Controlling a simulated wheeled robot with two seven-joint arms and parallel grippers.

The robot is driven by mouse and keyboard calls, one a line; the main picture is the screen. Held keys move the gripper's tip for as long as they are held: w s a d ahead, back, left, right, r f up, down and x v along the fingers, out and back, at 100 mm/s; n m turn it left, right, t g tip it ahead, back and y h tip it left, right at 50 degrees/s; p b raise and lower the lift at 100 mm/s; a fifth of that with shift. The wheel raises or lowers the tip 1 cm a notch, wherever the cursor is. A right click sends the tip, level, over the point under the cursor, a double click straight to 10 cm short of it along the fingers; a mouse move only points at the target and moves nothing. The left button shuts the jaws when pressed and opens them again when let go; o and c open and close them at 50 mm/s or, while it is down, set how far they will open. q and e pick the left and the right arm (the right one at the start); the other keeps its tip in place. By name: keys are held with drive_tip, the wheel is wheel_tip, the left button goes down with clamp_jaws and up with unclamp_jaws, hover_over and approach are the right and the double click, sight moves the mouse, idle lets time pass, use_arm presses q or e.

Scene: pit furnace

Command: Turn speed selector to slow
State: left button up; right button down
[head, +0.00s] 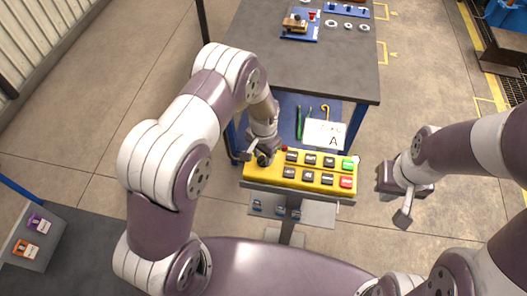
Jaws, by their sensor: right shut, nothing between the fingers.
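A yellow control panel (300,186) stands in front of me, with two rows of dark buttons plus a green and a red one at its right end. A dark round knob (262,160), seemingly the speed selector, sits at its left end. My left gripper (260,156) is right at this knob and partly hides it. I cannot tell whether its fingers grip the knob, nor read the knob's setting. My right gripper (394,196) is shut and empty, in the air to the right of the panel.
A grey-topped workbench (300,62) with blue legs stands behind the panel, with fixtures on top. A white card marked A (324,134) and tools are below its front edge. A box with purple and orange parts (36,238) is at lower left. Concrete floor is clear on the left.

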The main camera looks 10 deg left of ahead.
use_arm(q)
clamp_jaws()
drive_tip(key=shift+f+n, duration=0.1)
drive_tip(key=shift+n, duration=0.3)
drive_tip(key=shift+n+b, duration=0.65)
drive_tip(key=shift+n, duration=0.35)
drive_tip(key=n+b, duration=0.1)
drive_tip(key=n, duration=0.1)
drive_tip(key=shift+n, duration=0.4)
drive_tip(key=n+b, duration=0.1)
drive_tip(key=n, duration=0.2)
drive_tip(key=shift+n, duration=1.6)
